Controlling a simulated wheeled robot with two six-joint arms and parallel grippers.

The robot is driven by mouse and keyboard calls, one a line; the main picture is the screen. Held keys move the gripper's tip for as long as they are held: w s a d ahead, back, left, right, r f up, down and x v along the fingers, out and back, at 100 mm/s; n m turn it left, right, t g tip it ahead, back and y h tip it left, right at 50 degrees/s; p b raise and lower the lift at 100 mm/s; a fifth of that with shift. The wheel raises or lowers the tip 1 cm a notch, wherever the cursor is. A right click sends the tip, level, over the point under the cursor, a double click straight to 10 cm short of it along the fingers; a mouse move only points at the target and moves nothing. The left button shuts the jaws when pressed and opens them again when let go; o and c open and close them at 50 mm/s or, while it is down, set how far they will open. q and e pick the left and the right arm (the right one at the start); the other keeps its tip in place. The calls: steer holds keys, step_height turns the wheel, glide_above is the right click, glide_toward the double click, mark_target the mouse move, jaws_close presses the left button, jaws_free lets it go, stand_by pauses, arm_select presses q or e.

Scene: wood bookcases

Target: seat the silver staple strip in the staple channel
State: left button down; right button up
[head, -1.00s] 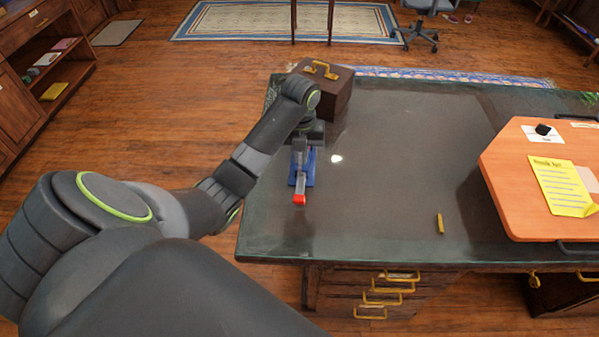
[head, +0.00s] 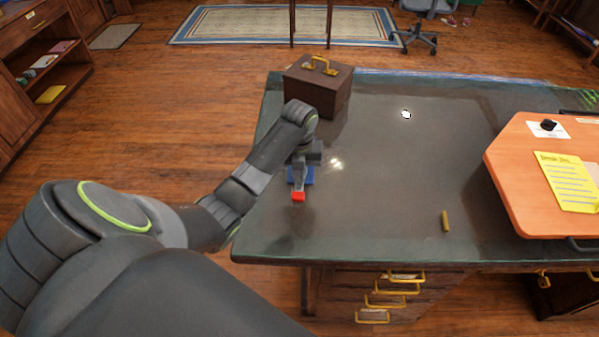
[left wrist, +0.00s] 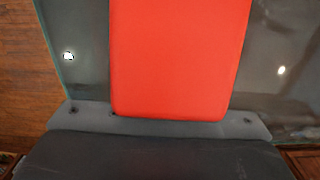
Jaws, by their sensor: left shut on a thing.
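A stapler with a blue base (head: 301,176) and a red part (head: 298,196) stands near the left end of the dark desk. My left gripper (head: 300,178) is over it, pointing down, with the red end toward the desk's front edge. In the left wrist view the red part (left wrist: 180,58) is a broad flat slab running up from the gripper body. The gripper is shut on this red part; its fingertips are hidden. I cannot make out the silver staple strip or the staple channel. My right gripper does not show.
A brown case (head: 318,88) with a gold handle stands behind the stapler. A small brass-coloured bar (head: 445,221) lies near the front edge. An orange board (head: 515,186) with a yellow sheet (head: 567,181) lies at the right. The middle of the desk (head: 390,165) is clear.

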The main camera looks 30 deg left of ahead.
mark_target(300, 176)
arm_select(q)
steer(key=shift+s+f, duration=0.15)
steer(key=shift+f, duration=0.15)
steer(key=shift+s+d+f, duration=0.15)
steer(key=shift+s+f, duration=0.15)
steer(key=shift+f, duration=0.05)
steer(key=c, duration=1.6)
jaws_free()
steer(key=shift+o, duration=0.3)
steer(key=shift+w+d+r, duration=0.1)
steer(key=shift+r, duration=0.15)
steer(key=r, duration=0.3)
steer(key=w+r, duration=0.1)
steer(key=shift+a+r, duration=0.25)
steer(key=shift+a, duration=0.05)
step_height(300, 176, up, 8)
steer(key=p, duration=0.7)
steer(key=shift+s+r, duration=0.15)
